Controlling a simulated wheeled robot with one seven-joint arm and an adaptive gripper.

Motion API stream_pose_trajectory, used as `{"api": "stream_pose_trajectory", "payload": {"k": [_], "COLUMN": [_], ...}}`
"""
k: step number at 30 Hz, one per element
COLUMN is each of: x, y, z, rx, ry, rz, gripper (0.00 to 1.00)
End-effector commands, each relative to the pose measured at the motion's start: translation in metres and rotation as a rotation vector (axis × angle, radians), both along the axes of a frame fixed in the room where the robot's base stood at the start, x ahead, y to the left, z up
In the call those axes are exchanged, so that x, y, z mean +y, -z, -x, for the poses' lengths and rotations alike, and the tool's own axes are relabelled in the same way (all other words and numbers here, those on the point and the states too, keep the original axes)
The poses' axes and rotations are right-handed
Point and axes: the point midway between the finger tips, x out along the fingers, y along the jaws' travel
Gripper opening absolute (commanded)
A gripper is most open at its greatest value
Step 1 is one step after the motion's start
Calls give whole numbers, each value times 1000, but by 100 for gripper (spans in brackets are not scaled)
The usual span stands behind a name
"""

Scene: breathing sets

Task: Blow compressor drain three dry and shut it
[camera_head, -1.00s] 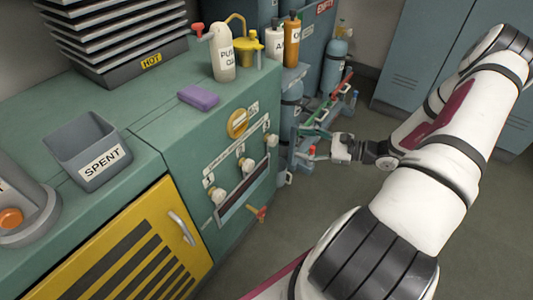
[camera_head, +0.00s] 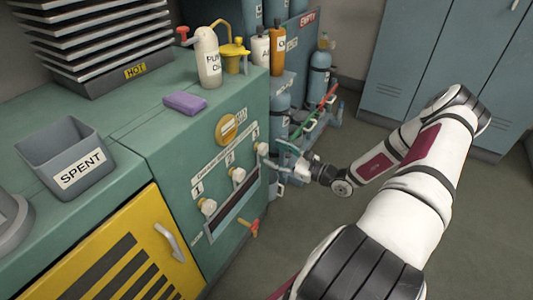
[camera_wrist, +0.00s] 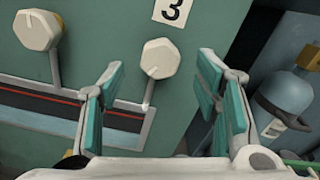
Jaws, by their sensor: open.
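Drain knob three is a white faceted knob (camera_wrist: 161,58) under the "3" label (camera_wrist: 172,10) in the wrist view; in the head view it (camera_head: 262,147) is the farthest of three knobs on the green cabinet front. Knob two (camera_head: 238,174) and knob one (camera_head: 208,206) sit nearer. A thin grey spout (camera_wrist: 149,95) runs down from knob three to a dark trough with a red line (camera_wrist: 80,110). My gripper (camera_wrist: 160,95) is open and empty, its teal-padded fingers apart in front of knob three. Whether it touches the knob cannot be told.
Blue cylinders stand right of the cabinet, one near my gripper (camera_wrist: 285,92). A red and yellow valve (camera_head: 252,227) sticks out below the trough. A purple sponge (camera_head: 186,103), a bottle (camera_head: 208,58) and a grey SPENT bin (camera_head: 55,160) stand on top. The floor at right is clear.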

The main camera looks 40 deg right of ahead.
Motion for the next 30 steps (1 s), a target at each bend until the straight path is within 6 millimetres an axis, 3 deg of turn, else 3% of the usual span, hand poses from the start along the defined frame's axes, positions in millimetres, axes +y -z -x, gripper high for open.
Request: {"api": "stream_pose_trajectory", "payload": {"k": [7, 19, 20, 26, 30], "x": [11, 14, 14, 14, 14], "y": [1, 0, 0, 0, 0], "z": [-31, -38, -38, -38, -38], "rx": [0, 0, 0, 0, 1], "ry": [-1, 0, 0, 0, -1], "rz": [0, 0, 0, 0, -1], "gripper": [57, 57, 55, 9, 9]}}
